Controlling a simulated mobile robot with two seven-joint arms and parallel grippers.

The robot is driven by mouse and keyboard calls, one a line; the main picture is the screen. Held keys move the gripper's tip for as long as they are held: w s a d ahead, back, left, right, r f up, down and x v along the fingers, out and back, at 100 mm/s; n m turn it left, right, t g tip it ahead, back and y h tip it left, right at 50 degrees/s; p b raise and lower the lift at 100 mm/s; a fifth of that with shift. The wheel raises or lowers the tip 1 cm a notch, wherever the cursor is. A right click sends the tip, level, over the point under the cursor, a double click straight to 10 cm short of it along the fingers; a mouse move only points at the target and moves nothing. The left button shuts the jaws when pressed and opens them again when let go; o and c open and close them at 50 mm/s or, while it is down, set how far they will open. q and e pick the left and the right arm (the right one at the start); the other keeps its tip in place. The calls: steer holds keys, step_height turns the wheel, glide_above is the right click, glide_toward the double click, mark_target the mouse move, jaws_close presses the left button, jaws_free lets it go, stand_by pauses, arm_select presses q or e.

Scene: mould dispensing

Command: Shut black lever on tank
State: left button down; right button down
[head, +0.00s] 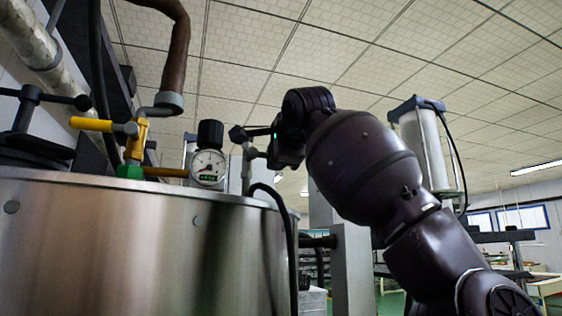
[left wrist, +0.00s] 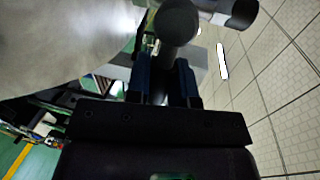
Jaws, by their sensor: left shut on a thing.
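The steel tank (head: 110,235) fills the lower left of the head view, and its pale wall (left wrist: 60,40) shows in the left wrist view. A black lever (head: 238,133) stands at the tank's right rim, beside a pressure gauge. My left gripper (head: 270,142) is at the right end of this lever, its fingers partly hidden by the dark wrist. In the left wrist view, the gripper (left wrist: 161,80) is shut on the black lever (left wrist: 177,22), whose rounded end sticks out past the fingers. My right gripper is not in view.
The pressure gauge (head: 208,167) and a yellow valve handle (head: 90,124) sit on the tank top. A brown hose (head: 180,50) rises above them. A black hose (head: 287,215) curves down the tank's right side. A grey post (head: 352,265) stands right of it.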

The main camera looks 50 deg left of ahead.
arm_select(q)
steer(key=shift+r+n, duration=0.2)
steer(key=shift+n, duration=0.1)
steer(key=c, duration=1)
jaws_free()
steer(key=shift+s, duration=0.1)
